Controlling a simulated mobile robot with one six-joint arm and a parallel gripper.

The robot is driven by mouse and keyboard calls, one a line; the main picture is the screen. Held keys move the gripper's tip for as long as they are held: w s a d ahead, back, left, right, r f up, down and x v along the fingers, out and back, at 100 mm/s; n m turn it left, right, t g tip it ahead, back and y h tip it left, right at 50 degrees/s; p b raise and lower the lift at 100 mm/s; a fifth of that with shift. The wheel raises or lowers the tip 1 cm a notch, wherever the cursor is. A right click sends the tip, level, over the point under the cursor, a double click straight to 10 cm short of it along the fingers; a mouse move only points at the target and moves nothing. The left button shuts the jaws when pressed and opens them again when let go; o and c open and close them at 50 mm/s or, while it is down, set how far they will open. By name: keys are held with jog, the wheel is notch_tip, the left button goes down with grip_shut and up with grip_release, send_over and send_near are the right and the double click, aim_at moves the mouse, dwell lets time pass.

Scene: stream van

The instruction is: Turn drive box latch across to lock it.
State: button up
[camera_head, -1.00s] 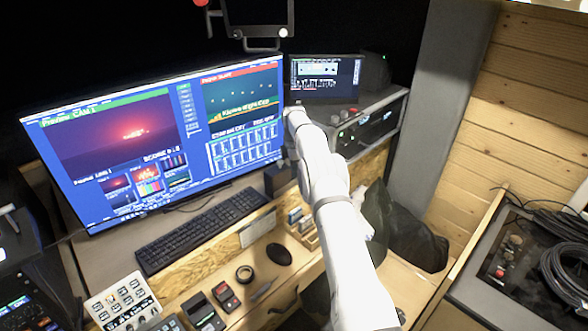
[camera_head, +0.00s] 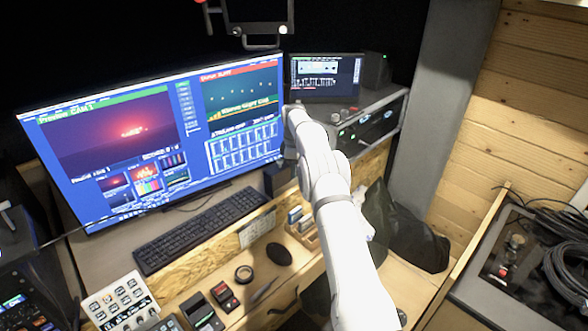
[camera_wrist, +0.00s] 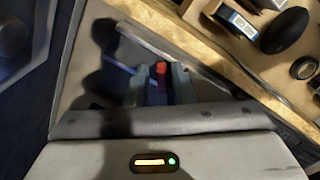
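In the wrist view a small red part (camera_wrist: 161,69), which looks like the latch handle, stands between the two fingers of my gripper (camera_wrist: 160,84). The fingers are apart, one on each side of it. I cannot tell whether they touch it. The latch's turn angle is not clear, and the drive box around it is dark and shadowed. In the head view my white arm reaches up towards the right edge of the big monitor. My gripper and the latch are hidden there.
The big monitor (camera_head: 150,130) stands left of my arm, with a rack unit (camera_head: 372,125) on the right. A keyboard (camera_head: 200,228), a black mouse (camera_head: 279,254) and small devices lie on the desk.

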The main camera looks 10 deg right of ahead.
jog(key=shift+o, duration=1)
jog(key=shift+f, duration=0.15)
jog(key=shift+n, duration=0.3)
jog(key=n+p, duration=0.1)
jog(key=n, duration=0.3)
jog(key=shift+w+p, duration=0.1)
jog(key=shift+p, duration=0.3)
notch_tip(320, 180, up, 8)
jog(key=shift+r+b, duration=0.1)
jog(key=shift+b, duration=0.6)
jog(key=s+r+m+b, duration=0.6)
jog(key=s+r+m, duration=0.3)
jog(key=s+m, duration=0.3)
jog(key=s+m+t+b, duration=0.1)
jog(key=s+m+b, duration=0.2)
jog(key=s+m, duration=0.7)
jog(key=shift+s+a+t+b, duration=0.3)
jog(key=shift+s+a+b, duration=0.15)
jog(key=shift+s, duration=1.2)
